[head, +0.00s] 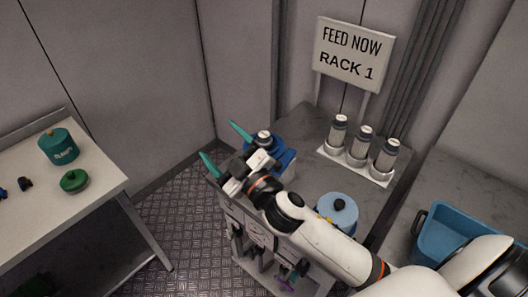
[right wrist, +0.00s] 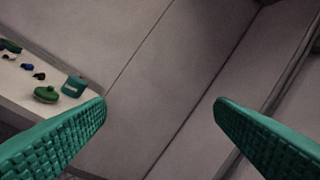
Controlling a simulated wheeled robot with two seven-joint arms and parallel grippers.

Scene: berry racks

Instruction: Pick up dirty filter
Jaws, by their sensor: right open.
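My right gripper (head: 224,148) is open, its two teal fingers spread over the near left part of the rack counter. In the right wrist view the fingers (right wrist: 160,105) are wide apart with nothing between them, facing the wall. A blue housing (head: 285,160) with a grey-and-white capped cylinder (head: 264,137) in it stands just behind the gripper, partly hidden by it. I cannot tell whether this cylinder is the dirty filter. A light blue round lid (head: 337,212) with a dark knob lies on the counter, partly behind my right arm. My left gripper is out of view.
Three capped cylinders (head: 360,147) stand in a white holder (head: 376,175) under the "RACK 1" sign (head: 348,55). A blue bin (head: 440,238) is at right. The left table (head: 95,190) holds a teal pot (head: 58,148) and a green lid (head: 74,181). Floor (head: 180,190) between is clear.

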